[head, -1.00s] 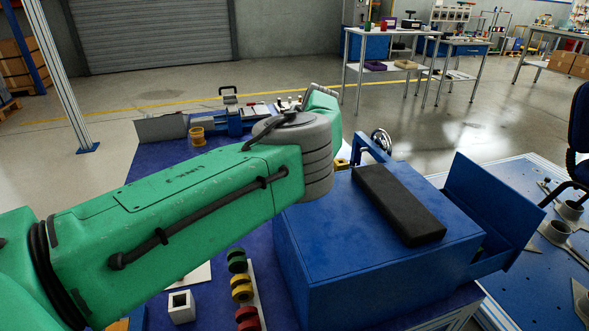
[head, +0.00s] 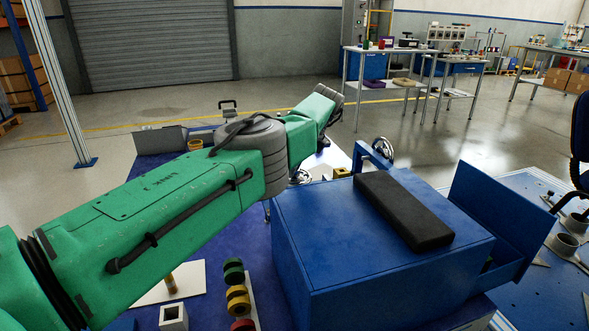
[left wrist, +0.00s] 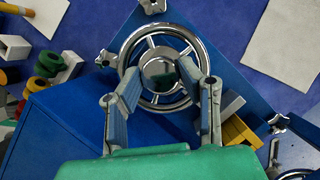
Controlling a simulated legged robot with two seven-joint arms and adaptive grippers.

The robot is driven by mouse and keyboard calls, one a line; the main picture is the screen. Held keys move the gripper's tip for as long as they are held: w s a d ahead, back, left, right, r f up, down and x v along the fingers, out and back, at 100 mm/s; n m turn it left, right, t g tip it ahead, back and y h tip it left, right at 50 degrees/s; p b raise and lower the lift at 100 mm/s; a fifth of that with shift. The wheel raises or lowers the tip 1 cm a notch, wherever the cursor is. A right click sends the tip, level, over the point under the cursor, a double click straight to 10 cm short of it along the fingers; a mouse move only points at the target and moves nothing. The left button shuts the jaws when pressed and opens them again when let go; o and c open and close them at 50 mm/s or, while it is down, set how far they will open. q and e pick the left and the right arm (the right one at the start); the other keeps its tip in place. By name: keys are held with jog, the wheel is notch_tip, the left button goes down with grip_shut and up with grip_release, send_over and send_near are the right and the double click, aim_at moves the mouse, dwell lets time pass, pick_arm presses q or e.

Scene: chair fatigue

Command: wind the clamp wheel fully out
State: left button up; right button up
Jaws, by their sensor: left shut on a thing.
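The clamp wheel (left wrist: 150,42) is a chrome handwheel with spokes and a round hub, seen in the left wrist view over a blue base. It also shows in the head view (head: 300,177), just right of my arm's grey joint. My left gripper (left wrist: 170,82) has its two blue-grey fingers at opposite sides of the wheel's lower half, shut on it. In the head view my green left arm reaches over the bench, and its fingers are hidden there. How far the wheel is wound does not show. My right gripper is not in view.
A blue cabinet (head: 345,240) with a black pad (head: 405,210) on top stands right of the wheel. A second chrome wheel (head: 383,148) stands behind it. A yellow block (left wrist: 240,132) sits close to the gripper. Coloured rings (head: 237,295) stand in front.

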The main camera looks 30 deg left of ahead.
pick_arm(q)
jog(key=shift+w+d, duration=0.2)
jog(key=shift+d, duration=0.05)
jog(key=o, duration=1.1)
jog(key=shift+w+f, duration=0.1)
jog(key=shift+o, duration=0.2)
jog(key=shift+a, duration=0.1)
